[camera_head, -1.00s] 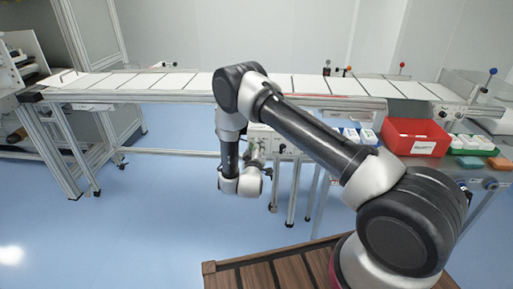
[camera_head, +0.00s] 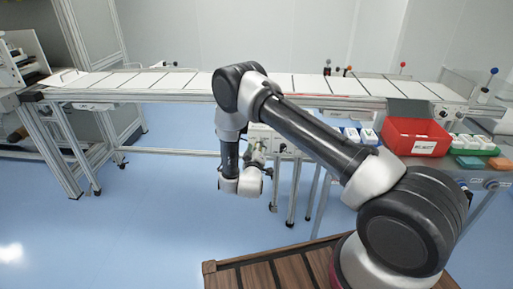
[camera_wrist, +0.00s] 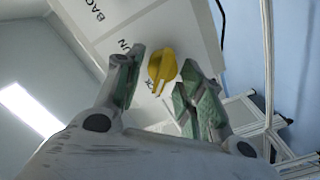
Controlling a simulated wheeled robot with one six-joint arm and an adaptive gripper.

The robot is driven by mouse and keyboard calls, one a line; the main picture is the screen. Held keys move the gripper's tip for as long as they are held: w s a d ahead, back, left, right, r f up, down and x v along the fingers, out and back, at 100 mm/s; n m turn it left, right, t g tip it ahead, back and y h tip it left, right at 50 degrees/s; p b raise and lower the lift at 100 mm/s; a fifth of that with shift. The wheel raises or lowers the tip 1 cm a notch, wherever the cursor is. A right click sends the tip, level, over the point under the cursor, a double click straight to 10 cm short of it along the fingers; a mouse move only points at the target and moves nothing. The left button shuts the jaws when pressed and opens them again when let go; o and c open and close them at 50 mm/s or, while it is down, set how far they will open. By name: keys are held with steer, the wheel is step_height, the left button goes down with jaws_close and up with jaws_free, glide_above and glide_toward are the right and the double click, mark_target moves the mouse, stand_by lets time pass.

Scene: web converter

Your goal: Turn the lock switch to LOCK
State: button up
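The lock switch is a yellow knob (camera_wrist: 163,64) on a pale panel (camera_wrist: 130,22) with black lettering, seen in the wrist view. Only parts of the words show, such as "BAC" and "UN"; a label beside the knob is partly covered. My gripper (camera_wrist: 163,58) is open, with one green-padded finger on each side of the knob. A gap shows between each finger and the knob, and I cannot tell how deep the knob sits between them. In the head view my gripper (camera_head: 256,154) is small, near a pale box (camera_head: 264,134) under the conveyor; the knob cannot be made out there.
The conveyor table (camera_head: 180,95) with white sheets runs across above the box. Metal legs (camera_head: 296,190) stand close to the right of my gripper. A red bin (camera_head: 402,145) and small trays stand on a side table at right. The blue floor at left is clear.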

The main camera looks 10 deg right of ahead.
steer(key=v, duration=1.1)
steer(key=shift+s, duration=0.35)
steer(key=shift+a, duration=0.15)
